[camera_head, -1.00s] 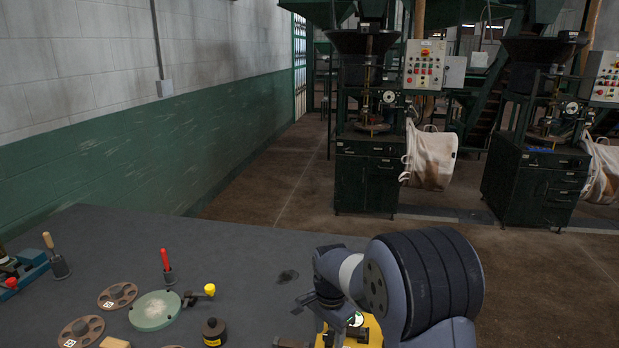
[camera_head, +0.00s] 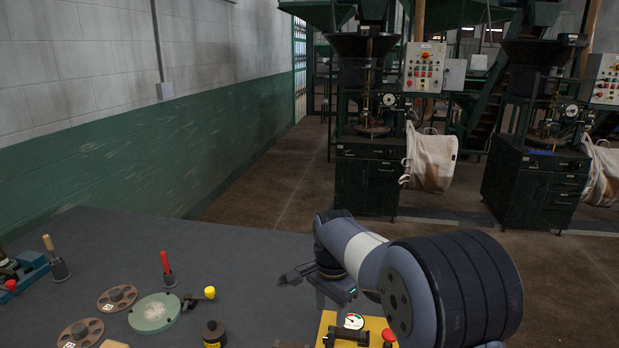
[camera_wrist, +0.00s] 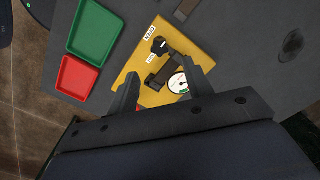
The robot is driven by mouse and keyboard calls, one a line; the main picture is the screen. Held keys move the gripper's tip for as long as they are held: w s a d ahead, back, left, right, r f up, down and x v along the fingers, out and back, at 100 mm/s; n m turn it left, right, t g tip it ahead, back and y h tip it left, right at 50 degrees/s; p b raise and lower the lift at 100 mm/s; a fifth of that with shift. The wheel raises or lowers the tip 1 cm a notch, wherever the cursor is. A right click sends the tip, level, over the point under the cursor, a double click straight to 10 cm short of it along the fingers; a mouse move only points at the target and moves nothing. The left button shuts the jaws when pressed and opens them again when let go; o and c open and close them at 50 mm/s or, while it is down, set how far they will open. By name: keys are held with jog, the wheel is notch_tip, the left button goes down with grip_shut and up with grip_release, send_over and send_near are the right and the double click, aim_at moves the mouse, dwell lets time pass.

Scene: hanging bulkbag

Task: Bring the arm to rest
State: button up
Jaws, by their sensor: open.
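My gripper (camera_head: 294,276) is raised above the grey table, to the left of a yellow board. In the wrist view my gripper (camera_wrist: 166,84) shows two dark fingers spread apart, with nothing held between them. The yellow board (camera_wrist: 192,38) lies below the fingers, with a black fitting and a round white gauge (camera_wrist: 178,83) on it. In the head view the same yellow board (camera_head: 374,324) shows at the bottom edge, partly behind my arm. The gripper is small and dark there.
A green disc (camera_head: 154,314), brown flanges (camera_head: 117,297) and a red-handled tool (camera_head: 166,270) stand at the left of the table. A green tray (camera_wrist: 96,32) and a red tray (camera_wrist: 78,77) lie beside the board. A white bulk bag (camera_head: 431,161) hangs on a machine beyond the table.

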aim_at(329, 338)
notch_tip(329, 338, down, 9)
jog(key=n, duration=0.4)
jog(key=shift+r+n, duration=0.15)
jog(key=shift+n, duration=0.25)
jog(key=n, duration=0.4)
jog(key=shift+n+b, duration=0.3)
jog(key=shift+n, duration=0.1)
jog(key=n, duration=0.4)
jog(key=shift+n+b, duration=0.3)
jog(key=shift+b, duration=0.05)
jog(key=n, duration=0.4)
jog(key=shift+b, duration=0.35)
jog(key=shift+r, duration=0.9)
jog(key=shift+d, duration=0.1)
